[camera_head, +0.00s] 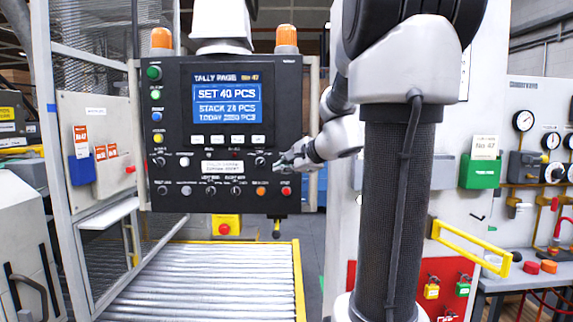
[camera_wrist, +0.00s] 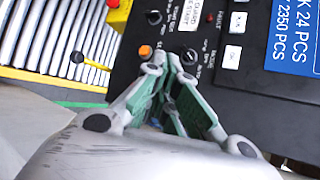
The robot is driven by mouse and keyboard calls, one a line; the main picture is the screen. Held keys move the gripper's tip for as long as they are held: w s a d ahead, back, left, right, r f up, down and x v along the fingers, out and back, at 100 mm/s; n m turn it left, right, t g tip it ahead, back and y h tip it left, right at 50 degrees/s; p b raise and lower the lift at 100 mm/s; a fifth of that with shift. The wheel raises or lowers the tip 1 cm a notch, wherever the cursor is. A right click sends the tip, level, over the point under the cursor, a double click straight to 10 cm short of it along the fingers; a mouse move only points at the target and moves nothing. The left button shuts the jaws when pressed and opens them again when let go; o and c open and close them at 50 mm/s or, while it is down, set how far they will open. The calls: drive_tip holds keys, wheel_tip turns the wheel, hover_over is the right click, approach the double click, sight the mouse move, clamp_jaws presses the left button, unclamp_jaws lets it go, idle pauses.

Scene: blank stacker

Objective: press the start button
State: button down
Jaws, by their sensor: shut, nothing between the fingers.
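The black control panel (camera_head: 225,170) carries buttons and knobs. Two green buttons, one at the top (camera_head: 154,72) and one below it (camera_head: 155,95), and a blue button (camera_head: 157,116) run down its left edge. An orange button (camera_head: 261,190) and a red button (camera_head: 286,190) sit at its lower right. The labels are too small to tell which is the start button. My gripper (camera_head: 279,166) is shut and empty in front of the panel's lower right. In the wrist view its fingertips (camera_wrist: 172,68) are near the orange button (camera_wrist: 145,52) and a black knob (camera_wrist: 189,58); contact cannot be told.
The panel screen (camera_head: 227,100) reads SET 40 PCS, STACK 24 PCS. A roller conveyor (camera_head: 205,280) with a yellow frame lies below. A yellow box with a red button (camera_head: 225,229) hangs under the panel. A mesh guard stands left; a gauge cabinet stands right.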

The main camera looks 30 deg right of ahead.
drive_tip(key=w+d, duration=0.4)
drive_tip(key=w, duration=0.3)
drive_tip(key=shift+d, duration=0.35)
idle(1.2)
drive_tip(key=shift+w+d, duration=0.25)
drive_tip(key=shift+w, duration=0.05)
